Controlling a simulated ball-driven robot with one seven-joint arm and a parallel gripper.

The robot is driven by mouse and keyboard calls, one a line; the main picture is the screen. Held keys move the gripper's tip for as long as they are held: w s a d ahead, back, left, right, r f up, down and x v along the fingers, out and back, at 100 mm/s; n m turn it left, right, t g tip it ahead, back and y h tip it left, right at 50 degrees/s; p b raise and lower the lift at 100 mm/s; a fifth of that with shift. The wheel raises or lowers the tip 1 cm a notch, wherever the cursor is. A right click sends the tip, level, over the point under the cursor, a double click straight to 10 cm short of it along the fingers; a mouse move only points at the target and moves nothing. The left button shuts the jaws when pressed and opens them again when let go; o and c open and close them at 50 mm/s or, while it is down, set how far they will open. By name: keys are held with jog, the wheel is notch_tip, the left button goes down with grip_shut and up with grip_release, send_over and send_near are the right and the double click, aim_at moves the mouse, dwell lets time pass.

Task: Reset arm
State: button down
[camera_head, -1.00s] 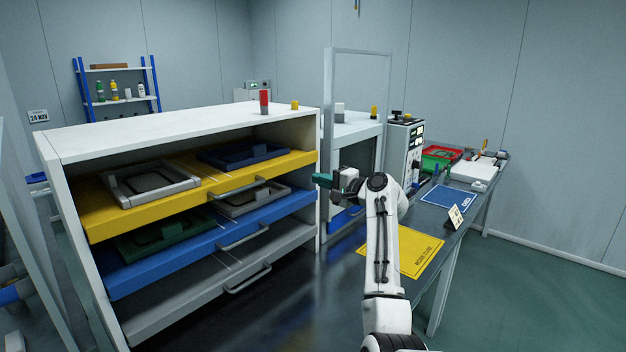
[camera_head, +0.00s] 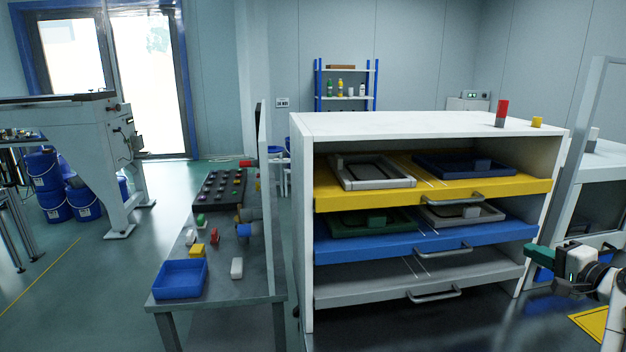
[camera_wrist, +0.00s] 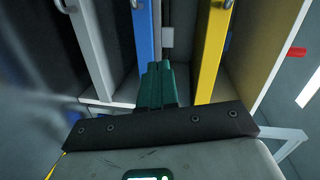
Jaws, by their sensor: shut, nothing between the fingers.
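My gripper (camera_head: 541,256) is at the right edge of the head view, to the right of the drawer cabinet and in front of its right side. Its green fingers are together, with nothing between them. The fingers also show in the wrist view (camera_wrist: 157,86), closed and pointing toward the cabinet's yellow drawer (camera_wrist: 212,55) and blue drawer (camera_wrist: 145,40), which look turned sideways there. Part of my white arm shows at the right edge of the head view; the rest is out of frame.
The white cabinet (camera_head: 420,124) holds yellow, blue and grey drawers with trays on the upper two. A side table with a blue bin (camera_head: 180,280) and small parts stands to its left. Blue buckets (camera_head: 50,186) stand further left. Floor at lower left is clear.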

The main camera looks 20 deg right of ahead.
jog(key=w+a+f+n+g+y, duration=0.2)
jog(key=a+f+n+g, duration=0.3)
jog(key=a+f, duration=0.85)
jog(key=s+a+f+n+g, duration=0.1)
jog(key=s+a+f+n, duration=0.2)
jog(key=a, duration=0.4)
jog(key=s+a+f+n+g, duration=0.1)
jog(key=s+a+f+n, duration=0.2)
jog(key=a, duration=0.4)
jog(key=s+a+f+n+g+y, duration=0.1)
jog(key=s+a+f+n+g, duration=0.1)
jog(key=a, duration=0.5)
jog(key=shift+s+a+f+n, duration=0.15)
jog(key=shift+s+f+n, duration=0.2)
jog(key=shift+s, duration=0.2)
jog(key=shift+s+a+f+n, duration=0.15)
jog(key=shift+s+f+n, duration=0.05)
jog(key=shift+s+n, duration=0.3)
jog(key=s+a+f+n+g, duration=0.2)
jog(key=s+a+n, duration=0.25)
jog(key=s, duration=0.25)
jog(key=s+d+f+m+g, duration=0.1)
jog(key=s+f+g, duration=0.2)
jog(key=s, duration=0.7)
notch_tip(320, 180, down, 2)
jog(key=shift+s+f+g+h, duration=0.15)
jog(key=shift+f+g+h, duration=0.15)
jog(key=shift+g, duration=0.1)
